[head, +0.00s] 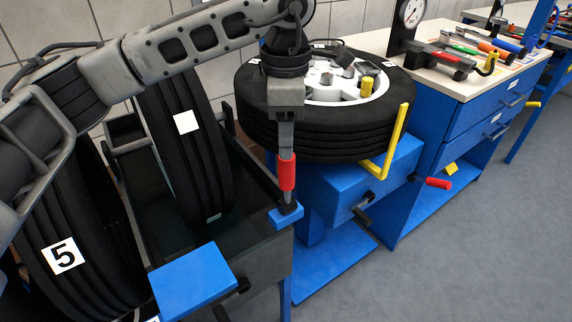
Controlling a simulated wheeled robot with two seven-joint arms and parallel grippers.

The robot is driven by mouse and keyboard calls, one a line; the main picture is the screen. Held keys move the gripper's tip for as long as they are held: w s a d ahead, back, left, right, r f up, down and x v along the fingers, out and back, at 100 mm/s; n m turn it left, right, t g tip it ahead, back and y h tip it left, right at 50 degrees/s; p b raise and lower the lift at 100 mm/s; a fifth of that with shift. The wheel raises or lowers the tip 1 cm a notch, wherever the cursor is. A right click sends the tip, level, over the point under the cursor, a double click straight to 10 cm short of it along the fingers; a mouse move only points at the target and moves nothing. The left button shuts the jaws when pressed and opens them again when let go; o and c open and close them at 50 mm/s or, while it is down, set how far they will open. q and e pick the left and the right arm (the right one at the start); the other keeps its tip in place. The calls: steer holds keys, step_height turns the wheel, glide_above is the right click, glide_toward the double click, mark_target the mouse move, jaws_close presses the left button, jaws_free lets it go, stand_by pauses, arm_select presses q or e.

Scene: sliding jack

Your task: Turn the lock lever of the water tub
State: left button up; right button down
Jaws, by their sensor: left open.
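The water tub (262,245) is a dark grey open bin at the lower middle, with a tyre (185,140) standing in it. The lock lever (288,174) has a red grip and stands upright at the tub's right rim, above a small blue block (286,217). My left gripper (286,140) comes down from above and points at the top of the red grip. It is open, with its fingers seen edge-on at the grip's upper end. I cannot tell whether they touch or straddle it. My right gripper is not in view.
A blue block (192,280) sits at the tub's front. Another tyre marked 5 (95,285) is at left. Floor is free at right.

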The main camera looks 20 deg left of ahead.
mark_target(286, 167)
arm_select(q)
step_height(286, 167, down, 8)
steer(key=shift+r, duration=0.1)
jaws_close()
